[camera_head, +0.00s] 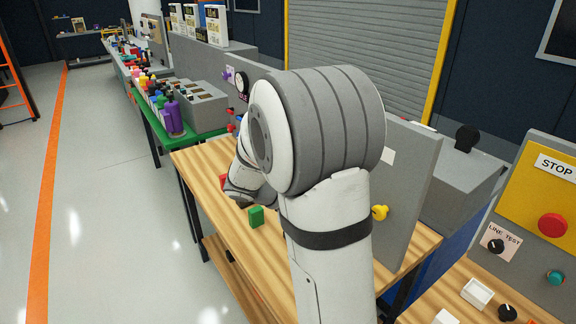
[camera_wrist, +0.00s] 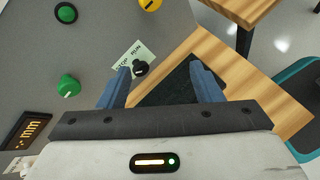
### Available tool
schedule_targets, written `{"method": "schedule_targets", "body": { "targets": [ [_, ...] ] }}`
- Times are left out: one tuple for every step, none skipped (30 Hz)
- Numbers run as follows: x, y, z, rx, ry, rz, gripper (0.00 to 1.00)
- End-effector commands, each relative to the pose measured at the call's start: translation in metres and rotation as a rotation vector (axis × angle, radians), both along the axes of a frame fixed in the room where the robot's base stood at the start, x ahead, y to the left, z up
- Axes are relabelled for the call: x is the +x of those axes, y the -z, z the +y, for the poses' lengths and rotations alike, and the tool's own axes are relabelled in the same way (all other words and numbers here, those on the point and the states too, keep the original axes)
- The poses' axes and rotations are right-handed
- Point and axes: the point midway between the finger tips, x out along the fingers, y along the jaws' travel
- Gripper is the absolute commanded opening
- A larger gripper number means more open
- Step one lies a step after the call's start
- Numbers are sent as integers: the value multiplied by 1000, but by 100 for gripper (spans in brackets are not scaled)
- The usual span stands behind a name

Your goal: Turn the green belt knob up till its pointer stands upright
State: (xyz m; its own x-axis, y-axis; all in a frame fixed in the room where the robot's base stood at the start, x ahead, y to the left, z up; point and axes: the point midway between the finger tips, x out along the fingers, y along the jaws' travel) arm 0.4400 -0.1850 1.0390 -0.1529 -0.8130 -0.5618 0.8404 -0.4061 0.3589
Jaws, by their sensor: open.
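The green knob (camera_wrist: 68,86) sits on a grey panel at the left in the wrist view, above a small display reading m/min (camera_wrist: 27,130). It is too small to read its pointer's direction surely. My gripper (camera_wrist: 160,70) is open, its two blue fingers apart. The green knob lies left of the left finger, with a gap between. A black knob (camera_wrist: 139,69) by a STOP/RUN label (camera_wrist: 130,55) shows between the fingers near the left one. In the head view my own arm hides the gripper and this knob.
A green button (camera_wrist: 66,13) and a yellow knob (camera_wrist: 150,4) are higher on the panel in the wrist view. In the head view, a green block (camera_head: 256,216) lies on the wooden table (camera_head: 250,265). A control box with a red STOP button (camera_head: 552,225) stands right.

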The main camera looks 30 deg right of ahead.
Motion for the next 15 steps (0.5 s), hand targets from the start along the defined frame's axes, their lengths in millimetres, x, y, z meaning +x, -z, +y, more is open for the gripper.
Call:
{"method": "schedule_targets", "body": {
  "targets": [
    [19, 4, -9, -70, -57, 74, 59],
    [30, 5, -14, -113, -92, 116, 59],
    [44, 7, -20, -171, -139, 169, 59],
    [55, 9, -24, -211, -173, 206, 59],
    [66, 11, -28, -253, -205, 242, 59],
    [79, 14, -31, -303, -247, 287, 59],
    [89, 16, -33, -339, -275, 318, 59],
    [98, 19, -35, -373, -303, 347, 59],
    [110, 22, -36, -415, -336, 381, 59],
    [117, 24, -37, -444, -357, 402, 59],
    [124, 26, -37, -470, -377, 423, 59],
    [132, 29, -37, -499, -401, 445, 59],
    [137, 31, -37, -518, -415, 459, 59],
    [141, 32, -37, -535, -427, 471, 59],
    [145, 34, -37, -551, -441, 484, 59]
  ]
}}
